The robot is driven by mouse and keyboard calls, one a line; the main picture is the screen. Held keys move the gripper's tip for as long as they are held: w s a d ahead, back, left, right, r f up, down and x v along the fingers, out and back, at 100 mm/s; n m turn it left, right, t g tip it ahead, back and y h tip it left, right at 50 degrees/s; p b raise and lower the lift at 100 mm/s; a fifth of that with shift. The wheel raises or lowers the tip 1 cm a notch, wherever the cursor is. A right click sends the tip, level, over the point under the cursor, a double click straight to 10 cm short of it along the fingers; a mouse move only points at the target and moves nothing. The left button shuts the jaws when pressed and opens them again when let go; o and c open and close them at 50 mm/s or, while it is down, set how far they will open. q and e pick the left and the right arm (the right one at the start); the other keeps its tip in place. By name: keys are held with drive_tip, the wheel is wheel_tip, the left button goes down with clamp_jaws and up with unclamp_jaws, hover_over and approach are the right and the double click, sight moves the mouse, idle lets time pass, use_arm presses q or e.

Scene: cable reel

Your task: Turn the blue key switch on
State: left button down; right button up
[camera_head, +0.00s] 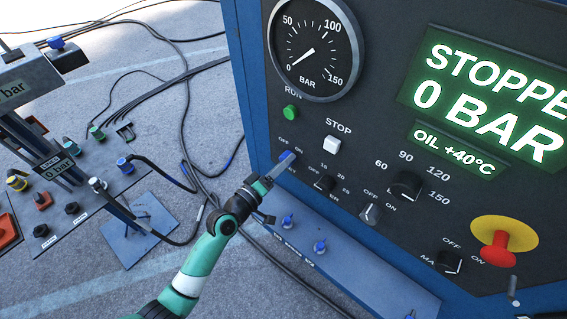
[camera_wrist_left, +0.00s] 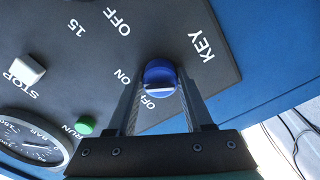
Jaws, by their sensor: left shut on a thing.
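The blue key switch (camera_head: 287,157) sits at the lower left of the dark control panel (camera_head: 385,225), below the green RUN button. In the left wrist view the blue key (camera_wrist_left: 160,73) shows as a round blue knob beside the KEY label, with OFF and ON marks near it. My left gripper (camera_head: 276,168) comes from the lower left and its fingertips are at the key. In the left wrist view the gripper (camera_wrist_left: 160,95) has one finger on each side of the key, shut on it. I cannot tell which mark the key points to. My right gripper is not in view.
The green RUN button (camera_head: 291,112), white STOP button (camera_head: 332,145) and black knobs (camera_head: 407,186) are close by. A red emergency button (camera_head: 497,250) is at lower right. The display (camera_head: 490,95) reads STOPPED, 0 BAR. Black cables (camera_head: 185,110) lie on the ground to the left.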

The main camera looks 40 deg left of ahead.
use_arm(q)
drive_tip(key=shift+c, duration=1.5)
unclamp_jaws()
drive_tip(key=s+d, duration=0.1)
drive_tip(key=s, duration=1)
drive_tip(key=shift+s, duration=0.3)
drive_tip(key=shift+d, duration=0.1)
